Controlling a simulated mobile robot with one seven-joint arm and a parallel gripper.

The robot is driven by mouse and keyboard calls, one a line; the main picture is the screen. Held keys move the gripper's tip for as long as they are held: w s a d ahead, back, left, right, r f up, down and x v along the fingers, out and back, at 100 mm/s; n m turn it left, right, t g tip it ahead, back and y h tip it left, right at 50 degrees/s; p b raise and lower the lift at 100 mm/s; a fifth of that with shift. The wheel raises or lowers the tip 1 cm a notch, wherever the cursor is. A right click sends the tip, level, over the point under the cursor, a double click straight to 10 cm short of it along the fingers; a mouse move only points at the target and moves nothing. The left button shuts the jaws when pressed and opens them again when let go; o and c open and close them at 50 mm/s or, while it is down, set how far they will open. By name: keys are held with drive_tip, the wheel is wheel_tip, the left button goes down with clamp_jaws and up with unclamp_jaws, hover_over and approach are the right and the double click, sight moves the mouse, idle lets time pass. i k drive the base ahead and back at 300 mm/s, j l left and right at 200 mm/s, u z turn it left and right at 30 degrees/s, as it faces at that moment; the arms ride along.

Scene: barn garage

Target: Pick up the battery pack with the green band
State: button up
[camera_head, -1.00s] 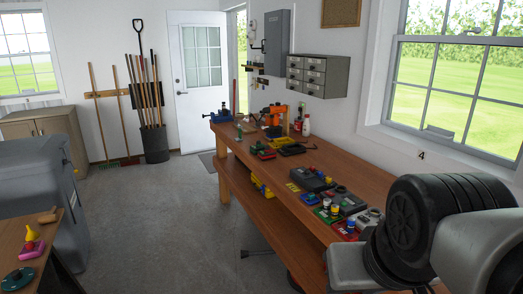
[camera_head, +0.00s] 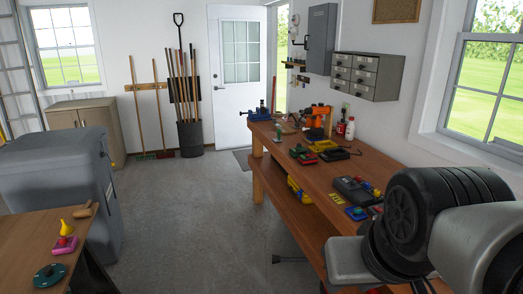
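The workbench (camera_head: 360,172) runs along the right wall. Near its middle lies a small dark green thing (camera_head: 297,150) beside red-and-black pieces; it is too small to tell whether it is a battery pack with a green band. A blue-topped block (camera_head: 356,213) lies nearer to me, beside a dark case (camera_head: 352,190). The bench top beyond it is hidden by my arm, which fills the lower right. My gripper is not in view.
A second table (camera_head: 30,235) at lower left holds a yellow pear-shaped thing (camera_head: 66,228), a pink block (camera_head: 65,246) and a teal disc (camera_head: 50,274). A grey bin (camera_head: 60,175) stands behind it. The concrete floor (camera_head: 190,220) between is clear.

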sight(294, 153)
drive_tip(key=i+j+u, duration=0.25)
drive_tip(key=i, duration=0.45)
drive_tip(key=i+u, duration=0.25)
drive_tip(key=i, duration=0.5)
drive_tip(key=i+z, duration=0.3)
drive_tip(key=i+j+z, duration=0.25)
drive_tip(key=i, duration=0.25)
drive_tip(key=i+j+z, duration=0.55)
drive_tip(key=z, duration=0.25)
drive_tip(key=i+j+z, duration=0.3)
drive_tip(key=z, duration=0.2)
drive_tip(key=i+j+z, duration=0.2)
drive_tip(key=j+z, duration=0.3)
drive_tip(key=i+j+z, duration=0.1)
drive_tip(key=j+z, duration=0.4)
drive_tip(key=l, duration=0.1)
